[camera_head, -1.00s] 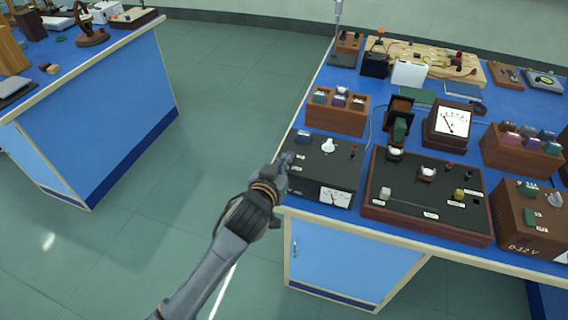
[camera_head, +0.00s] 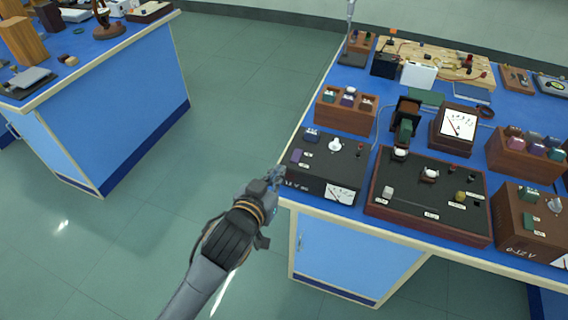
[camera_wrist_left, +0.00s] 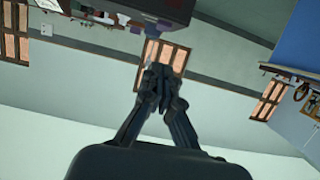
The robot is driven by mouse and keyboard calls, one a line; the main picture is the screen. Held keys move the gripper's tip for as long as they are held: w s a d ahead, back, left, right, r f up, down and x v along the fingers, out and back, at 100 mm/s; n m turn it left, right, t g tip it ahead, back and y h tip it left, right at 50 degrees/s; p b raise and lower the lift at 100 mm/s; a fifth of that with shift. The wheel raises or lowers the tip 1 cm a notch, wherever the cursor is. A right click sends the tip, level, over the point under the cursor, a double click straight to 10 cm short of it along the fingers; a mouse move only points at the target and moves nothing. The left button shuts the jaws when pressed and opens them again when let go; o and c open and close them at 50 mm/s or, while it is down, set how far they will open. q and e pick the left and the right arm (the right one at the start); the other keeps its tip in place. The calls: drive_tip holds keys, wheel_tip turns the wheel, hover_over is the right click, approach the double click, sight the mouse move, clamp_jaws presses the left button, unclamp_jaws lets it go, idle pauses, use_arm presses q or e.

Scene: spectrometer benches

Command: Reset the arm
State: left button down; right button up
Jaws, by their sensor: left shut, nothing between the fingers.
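My left arm comes in from the lower left in the head view. Its gripper (camera_head: 277,174) is shut and empty, at the left front corner of the right bench, beside the black power unit (camera_head: 322,168) with a white knob and a dial. In the left wrist view the two fingers (camera_wrist_left: 160,82) meet at their tips with nothing between them. My right gripper is in neither view.
The right blue bench (camera_head: 308,113) carries a black panel in a wooden frame (camera_head: 428,195), a wooden box of cells (camera_head: 346,112) and a meter (camera_head: 456,127). Another bench (camera_head: 110,110) stands at left. Bare floor (camera_head: 235,90) lies between them.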

use_arm(q)
drive_tip(key=shift+s+r, duration=0.1)
drive_tip(key=shift+s, duration=0.35)
drive_tip(key=s+a+f+g+y, duration=0.1)
drive_tip(key=a+f+g, duration=0.1)
drive_tip(key=f, duration=0.9)
drive_tip(key=a+f+g+y, duration=0.1)
drive_tip(key=a+f+g, duration=0.15)
drive_tip(key=f, duration=0.85)
drive_tip(key=s+a+f+g+y, duration=0.1)
drive_tip(key=s+a+f, duration=0.2)
drive_tip(key=s+f, duration=0.35)
drive_tip(key=s+a+f+g, duration=0.1)
drive_tip(key=s+a+f, duration=0.15)
drive_tip(key=f, duration=0.75)
drive_tip(key=s+a+f+g, duration=0.2)
drive_tip(key=s+f, duration=0.4)
drive_tip(key=s, duration=0.5)
drive_tip(key=s+a+f+g+y, duration=0.1)
drive_tip(key=s+a+f, duration=0.3)
drive_tip(key=s, duration=0.6)
drive_tip(key=s+a+f+n+g, duration=0.1)
drive_tip(key=s+a+f+g, duration=0.2)
drive_tip(key=s+f, duration=0.5)
drive_tip(key=s, duration=0.3)
drive_tip(key=shift+s+f+y, duration=0.15)
drive_tip(key=shift+s+y, duration=0.15)
drive_tip(key=shift+g, duration=0.25)
